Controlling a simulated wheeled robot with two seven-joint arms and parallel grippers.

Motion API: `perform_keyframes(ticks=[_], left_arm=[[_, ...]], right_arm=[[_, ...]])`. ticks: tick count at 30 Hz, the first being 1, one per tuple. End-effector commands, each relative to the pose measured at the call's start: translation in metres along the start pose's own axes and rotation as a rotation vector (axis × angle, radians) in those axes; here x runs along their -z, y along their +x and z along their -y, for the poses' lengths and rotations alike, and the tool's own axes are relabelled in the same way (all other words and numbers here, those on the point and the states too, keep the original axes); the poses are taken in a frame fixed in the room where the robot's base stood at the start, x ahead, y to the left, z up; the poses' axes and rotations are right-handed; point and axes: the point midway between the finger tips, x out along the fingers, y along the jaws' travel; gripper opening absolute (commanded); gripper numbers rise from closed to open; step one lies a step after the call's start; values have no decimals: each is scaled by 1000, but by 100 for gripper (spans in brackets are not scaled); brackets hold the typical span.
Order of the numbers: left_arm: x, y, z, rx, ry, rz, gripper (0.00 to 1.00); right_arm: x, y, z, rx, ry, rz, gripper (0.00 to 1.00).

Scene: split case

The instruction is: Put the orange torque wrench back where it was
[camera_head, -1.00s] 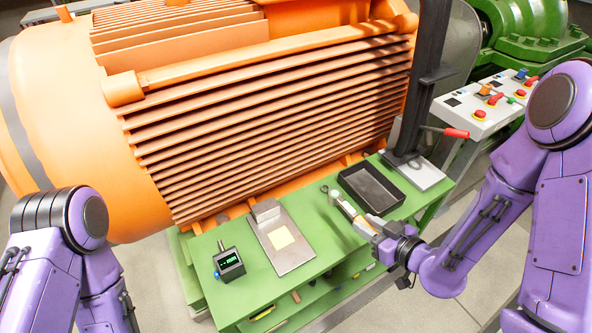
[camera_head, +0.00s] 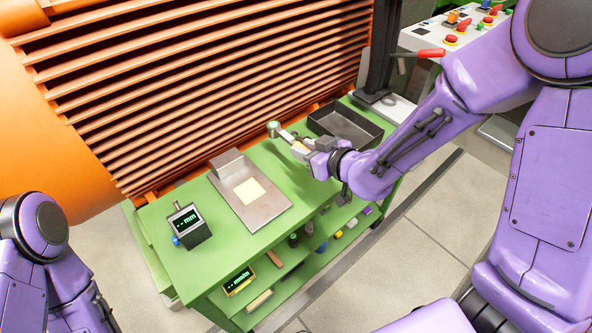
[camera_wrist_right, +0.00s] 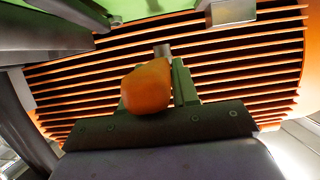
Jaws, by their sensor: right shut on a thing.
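The orange torque wrench shows its rounded orange handle (camera_wrist_right: 147,88) in the right wrist view, with a short grey shaft beyond it. My right gripper (camera_head: 303,147) is shut on it by the handle, above the green bench, left of the black tray. In the head view a grey round end (camera_head: 273,129) sticks out past the fingers to the left; most of the handle is hidden by the gripper. On the left only my arm shows at the edge, without its gripper.
The green bench (camera_head: 155,215) carries a black tray (camera_head: 340,122), a steel plate (camera_head: 268,211) with a yellow note, and a display box (camera_head: 190,227). A lower shelf holds an orange-framed display (camera_head: 239,281) and several small tools. A large orange finned motor stands behind.

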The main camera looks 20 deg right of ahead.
Motion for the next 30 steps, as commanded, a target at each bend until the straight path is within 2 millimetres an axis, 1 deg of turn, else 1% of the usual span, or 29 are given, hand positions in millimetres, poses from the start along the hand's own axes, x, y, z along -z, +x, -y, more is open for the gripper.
perform_keyframes(ticks=[1,3,7,9,12,14,21,25,26,27,28,30], left_arm=[[0,2,0,0,0,-1,47],[-1,3,0,0,0,-1,47],[-1,4,-1,-1,0,-1,47],[-2,5,-1,0,0,-1,47],[-2,5,-1,0,0,-1,47],[-2,5,-1,0,0,-1,47],[-2,5,-1,0,0,-1,47],[-3,9,-1,0,0,-1,47],[-3,8,-1,0,0,-1,47],[-3,7,-1,0,0,-1,47],[-3,7,-1,0,0,-1,47],[-3,7,-1,0,0,-1,47]], right_arm=[[-6,10,2,0,-1,1,0],[-11,20,4,1,-1,1,0],[-17,33,6,0,0,-2,0],[-26,42,8,1,0,1,0],[-42,48,7,-1,1,1,0],[-46,50,7,-1,0,-1,0],[-47,50,7,-1,-1,-3,0],[-52,52,7,-1,-1,-3,0],[-51,52,7,0,-1,-1,36],[-51,52,7,0,-1,-1,49],[-51,52,7,-1,-1,-1,55],[-51,52,7,-1,-1,-1,55]])
